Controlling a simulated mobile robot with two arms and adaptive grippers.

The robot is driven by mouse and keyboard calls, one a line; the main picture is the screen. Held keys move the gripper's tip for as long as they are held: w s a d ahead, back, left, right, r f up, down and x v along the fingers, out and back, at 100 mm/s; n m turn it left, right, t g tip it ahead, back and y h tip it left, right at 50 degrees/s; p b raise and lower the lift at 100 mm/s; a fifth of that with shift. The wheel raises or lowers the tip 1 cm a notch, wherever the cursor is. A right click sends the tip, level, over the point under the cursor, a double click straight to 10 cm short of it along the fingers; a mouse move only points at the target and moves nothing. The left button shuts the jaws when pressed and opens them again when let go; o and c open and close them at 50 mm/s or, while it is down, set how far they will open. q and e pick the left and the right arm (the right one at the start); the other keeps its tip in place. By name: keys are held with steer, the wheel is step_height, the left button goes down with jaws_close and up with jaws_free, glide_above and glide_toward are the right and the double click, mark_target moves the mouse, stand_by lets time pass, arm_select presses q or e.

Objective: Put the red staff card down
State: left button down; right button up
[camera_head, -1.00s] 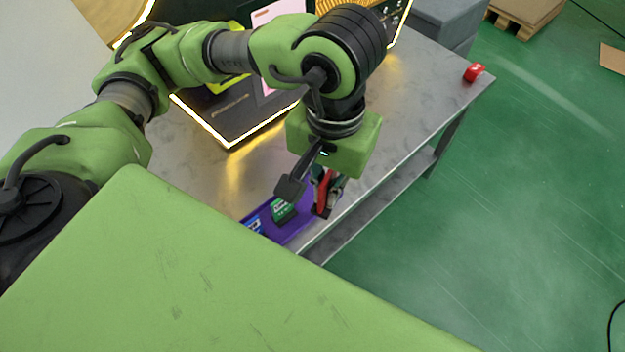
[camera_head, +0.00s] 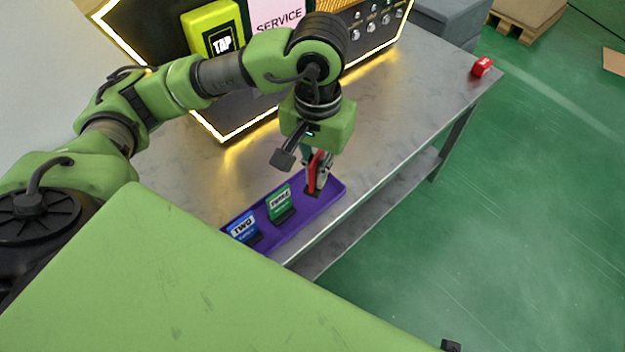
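The red staff card (camera_head: 313,172) is upright, seen nearly edge-on, at the right end of a purple tray (camera_head: 337,190). My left gripper (camera_head: 316,172) points down over that end, its fingers close on either side of the card; it looks shut on the card. The card's lower edge is at a dark holder in the tray; I cannot tell whether it is seated. A green card (camera_head: 279,203) and a blue card (camera_head: 241,230) stand in the tray to the left. My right gripper is not in view.
The tray lies along the front edge of a grey metal table (camera_head: 405,105). A lit dark machine with a yellow tap panel (camera_head: 215,28) and a pink service sign (camera_head: 277,14) stands behind. A small red object (camera_head: 482,67) is at the far right corner.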

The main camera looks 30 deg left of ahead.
arm_select(q)
steer(key=f, duration=0.1)
steer(key=w+a+f, duration=0.1)
steer(key=f, duration=0.1)
steer(key=w+a+f, duration=0.1)
steer(key=shift+w+f, duration=0.2)
steer(key=shift+w, duration=0.05)
steer(key=shift+w+a+f+b, duration=0.1)
steer(key=shift+f+b, duration=0.05)
steer(key=shift+f, duration=0.7)
steer(key=shift+w+a+f+b, duration=0.1)
steer(key=shift+f+b, duration=0.05)
steer(key=shift+f, duration=0.7)
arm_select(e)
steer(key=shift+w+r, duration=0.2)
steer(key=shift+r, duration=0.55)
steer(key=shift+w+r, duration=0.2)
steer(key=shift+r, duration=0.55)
arm_select(q)
steer(key=shift+f, duration=0.15)
steer(key=c, duration=2.4)
jaws_free()
steer(key=shift+c, duration=0.2)
steer(key=shift+o, duration=1)
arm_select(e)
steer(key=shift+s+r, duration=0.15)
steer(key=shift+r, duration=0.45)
